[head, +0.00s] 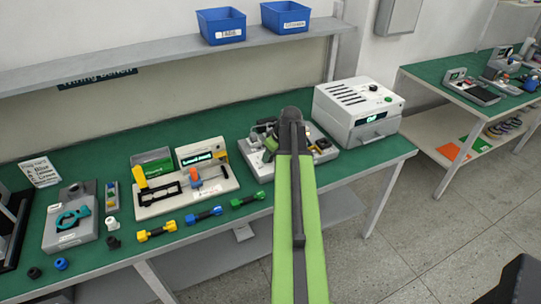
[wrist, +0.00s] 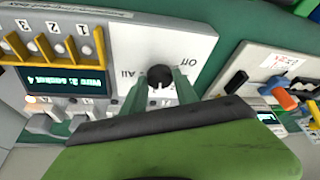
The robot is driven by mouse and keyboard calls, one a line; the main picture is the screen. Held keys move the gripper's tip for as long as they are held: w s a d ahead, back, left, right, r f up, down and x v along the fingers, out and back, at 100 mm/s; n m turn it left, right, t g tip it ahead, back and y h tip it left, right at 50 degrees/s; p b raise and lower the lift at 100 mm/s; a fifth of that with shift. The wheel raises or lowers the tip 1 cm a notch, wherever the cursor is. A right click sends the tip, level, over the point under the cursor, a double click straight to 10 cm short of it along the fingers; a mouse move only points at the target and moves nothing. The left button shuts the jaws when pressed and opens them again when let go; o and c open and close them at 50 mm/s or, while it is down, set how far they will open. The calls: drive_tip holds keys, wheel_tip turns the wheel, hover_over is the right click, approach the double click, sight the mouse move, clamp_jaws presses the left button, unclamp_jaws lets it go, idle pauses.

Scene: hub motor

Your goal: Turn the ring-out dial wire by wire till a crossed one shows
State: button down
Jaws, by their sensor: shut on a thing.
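The ring-out dial (wrist: 160,73) is a small dark knob on a pale panel (wrist: 196,32) in the wrist view. "Off" and "All" are printed beside it. My gripper (wrist: 160,88) has its two green fingers on either side of the dial and is shut on it. A lit display (wrist: 66,82) on the same panel reads "Wire 3: socket" and a last character, perhaps 4. Yellow-edged slots numbered 1, 2 and 3 (wrist: 50,38) sit above the display. In the head view, my arm covers the dial and much of its grey unit (head: 322,157).
A white box with a lit front (head: 358,110) stands right of the unit. A fixture board (head: 186,196) lies to its left. Blue, green and yellow connectors (head: 204,214) lie along the bench front. Blue bins (head: 221,26) sit on the shelf above.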

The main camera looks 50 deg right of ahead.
drive_tip(key=shift+a+m, duration=0.1)
drive_tip(key=shift+m, duration=0.5)
drive_tip(key=shift+h, duration=0.3)
drive_tip(key=c, duration=0.9)
unclamp_jaws()
drive_tip(key=shift+c, duration=0.2)
drive_tip(key=d+p+v, duration=0.1)
drive_tip(key=p+v, duration=1.5)
drive_tip(key=v, duration=0.1)
drive_tip(key=shift+a+r, duration=0.25)
drive_tip(key=shift+a, duration=0.2)
